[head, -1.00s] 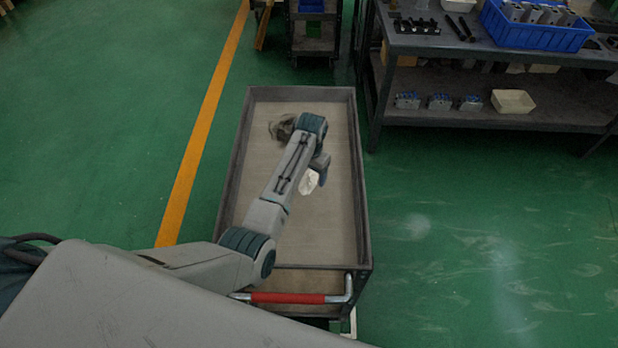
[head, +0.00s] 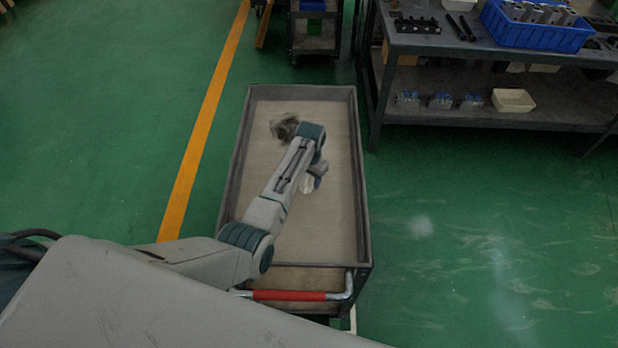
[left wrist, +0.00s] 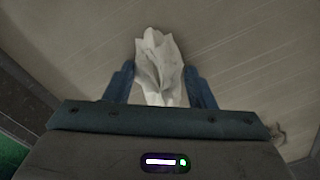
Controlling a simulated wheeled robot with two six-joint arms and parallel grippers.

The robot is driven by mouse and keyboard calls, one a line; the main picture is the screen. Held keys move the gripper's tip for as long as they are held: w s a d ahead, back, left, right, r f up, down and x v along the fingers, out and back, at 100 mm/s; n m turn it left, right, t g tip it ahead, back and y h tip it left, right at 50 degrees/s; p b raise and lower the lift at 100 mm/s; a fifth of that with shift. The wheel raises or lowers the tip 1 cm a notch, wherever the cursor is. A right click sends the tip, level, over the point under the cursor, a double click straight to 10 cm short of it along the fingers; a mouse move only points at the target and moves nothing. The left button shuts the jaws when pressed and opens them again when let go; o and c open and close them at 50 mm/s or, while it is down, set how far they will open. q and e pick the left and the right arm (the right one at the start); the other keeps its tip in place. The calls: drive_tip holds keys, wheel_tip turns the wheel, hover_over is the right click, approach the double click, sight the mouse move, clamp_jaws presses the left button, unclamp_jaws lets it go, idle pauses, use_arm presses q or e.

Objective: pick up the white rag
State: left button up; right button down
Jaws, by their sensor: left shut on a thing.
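The white rag (left wrist: 160,62) is crumpled and sits between the two blue fingers of my left gripper (left wrist: 160,88) in the left wrist view. The gripper is shut on it. In the head view the rag (head: 307,186) shows as a small pale patch beside my left gripper (head: 316,180), partly hidden by it. Both are over the bed of the cart (head: 325,225). I cannot tell whether the rag still touches the bed. My right gripper is not in view.
A dark crumpled cloth (head: 284,126) lies in the cart behind the arm. The cart has raised walls and a red handle (head: 288,296) at the near end. A workbench (head: 420,115) with a blue bin (head: 535,32) stands at the back right. Green floor on the right is clear.

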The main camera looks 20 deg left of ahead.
sight(308, 176)
use_arm(q)
wheel_tip(308, 176, up, 10)
drive_tip(key=shift+r+b, duration=0.1)
drive_tip(key=shift+b, duration=0.8)
